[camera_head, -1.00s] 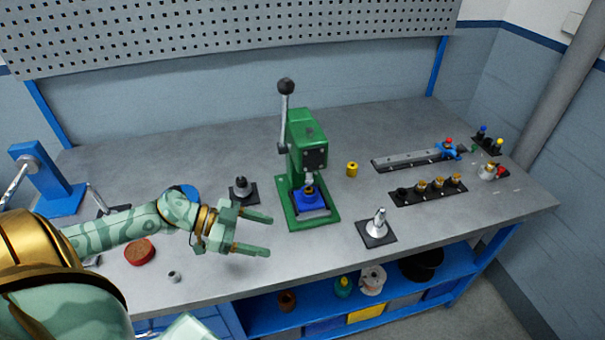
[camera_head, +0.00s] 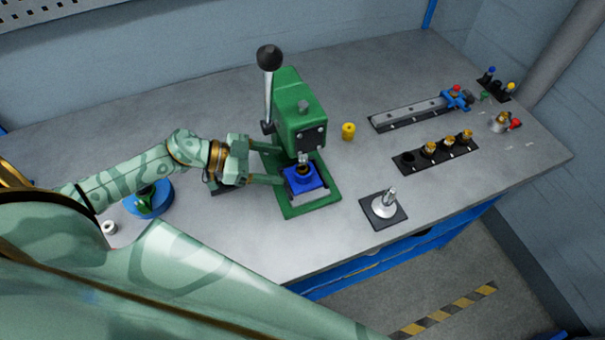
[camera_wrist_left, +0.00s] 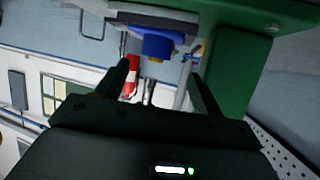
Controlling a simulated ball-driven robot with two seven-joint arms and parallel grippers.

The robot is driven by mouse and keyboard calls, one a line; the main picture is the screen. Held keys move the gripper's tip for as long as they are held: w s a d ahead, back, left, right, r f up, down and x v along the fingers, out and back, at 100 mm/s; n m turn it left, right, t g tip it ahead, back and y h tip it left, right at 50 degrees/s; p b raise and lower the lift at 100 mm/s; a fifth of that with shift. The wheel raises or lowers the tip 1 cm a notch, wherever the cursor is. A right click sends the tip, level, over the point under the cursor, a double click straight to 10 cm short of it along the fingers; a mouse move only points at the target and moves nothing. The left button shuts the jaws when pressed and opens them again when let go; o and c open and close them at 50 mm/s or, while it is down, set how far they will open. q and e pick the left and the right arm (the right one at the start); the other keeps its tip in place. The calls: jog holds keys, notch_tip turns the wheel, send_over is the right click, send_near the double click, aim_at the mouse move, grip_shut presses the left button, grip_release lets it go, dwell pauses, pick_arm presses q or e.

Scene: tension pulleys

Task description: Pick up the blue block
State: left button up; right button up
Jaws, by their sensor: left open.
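The blue block (camera_head: 306,184) sits on the base of the green press (camera_head: 300,128), under its ram, with a dark round part on top. It also shows in the left wrist view (camera_wrist_left: 157,44), beyond the fingers. My left gripper (camera_head: 270,164) is open, with its fingers pointing at the block from the left. The fingertips are close to the block; I cannot tell whether they touch it. In the left wrist view the space between the fingers (camera_wrist_left: 160,74) looks empty. My right gripper is not in view.
The press lever (camera_head: 268,85) stands upright above my left gripper. A yellow cylinder (camera_head: 348,131) is right of the press. A black plate with a metal post (camera_head: 385,207) is nearer the front edge. A blue round object (camera_head: 150,200) lies under my left forearm.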

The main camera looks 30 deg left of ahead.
aim_at(297, 169)
pick_arm(q)
jog(key=x, duration=0.2)
jog(key=shift+w+d+f, duration=0.15)
jog(key=shift+w+d, duration=0.05)
jog(key=shift+w, duration=0.1)
jog(key=x, duration=0.5)
jog(key=shift+s+d+f+b, duration=0.1)
jog(key=shift+s+d+b, duration=0.1)
jog(key=shift+d+b, duration=0.25)
jog(key=c, duration=1.3)
jog(key=shift+c, duration=0.4)
